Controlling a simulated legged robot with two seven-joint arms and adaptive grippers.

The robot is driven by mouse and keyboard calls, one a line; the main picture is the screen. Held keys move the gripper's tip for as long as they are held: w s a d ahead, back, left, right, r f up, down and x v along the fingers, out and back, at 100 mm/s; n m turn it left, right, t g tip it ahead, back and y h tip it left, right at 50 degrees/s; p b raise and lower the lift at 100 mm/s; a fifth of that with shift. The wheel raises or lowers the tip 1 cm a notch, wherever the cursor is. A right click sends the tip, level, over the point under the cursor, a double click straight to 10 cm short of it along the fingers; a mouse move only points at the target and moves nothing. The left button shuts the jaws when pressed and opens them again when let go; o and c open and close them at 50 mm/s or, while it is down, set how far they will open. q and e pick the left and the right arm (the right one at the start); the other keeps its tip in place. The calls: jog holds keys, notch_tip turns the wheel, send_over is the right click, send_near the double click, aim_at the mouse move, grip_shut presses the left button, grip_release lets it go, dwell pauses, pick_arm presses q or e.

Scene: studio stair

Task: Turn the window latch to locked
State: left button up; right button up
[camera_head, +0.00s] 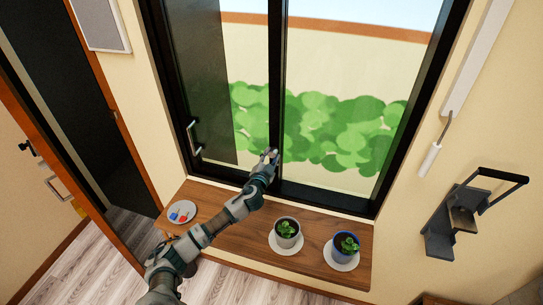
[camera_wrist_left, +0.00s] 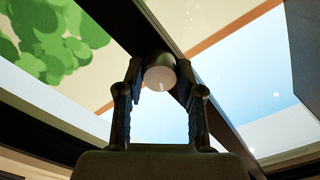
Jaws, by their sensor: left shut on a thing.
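The window (camera_head: 275,85) has a black frame with a dark upright bar down its middle. My left gripper (camera_head: 268,157) reaches over the sill to the lower part of this bar. In the left wrist view, the two fingers (camera_wrist_left: 161,76) are shut around the sides of a pale, round-ended knob (camera_wrist_left: 160,78), which appears to be the window latch on the bar. The head view barely shows the latch behind the fingers, so I cannot tell its turn angle. My right gripper is not in view.
The wooden sill (camera_head: 235,235) bears a grey potted plant (camera_head: 286,238), a blue potted plant (camera_head: 345,247) and a plate (camera_head: 181,213) with small red and blue items. A handle (camera_head: 193,138) is on the left window frame. A dark bracket (camera_head: 455,220) juts from the right wall.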

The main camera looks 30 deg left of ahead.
pick_arm(q)
jog(key=m, duration=0.2)
jog(key=m+p, duration=0.1)
jog(key=shift+f+m, duration=0.2)
jog(key=shift+m, duration=0.2)
jog(key=m, duration=0.3)
jog(key=shift+m+p, duration=0.3)
jog(key=m, duration=0.2)
jog(key=shift+m, duration=1.6)
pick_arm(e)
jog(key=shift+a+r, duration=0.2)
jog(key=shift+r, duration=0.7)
pick_arm(q)
jog(key=o, duration=0.9)
jog(key=shift+o, duration=1.2)
jog(key=shift+w+a, duration=0.15)
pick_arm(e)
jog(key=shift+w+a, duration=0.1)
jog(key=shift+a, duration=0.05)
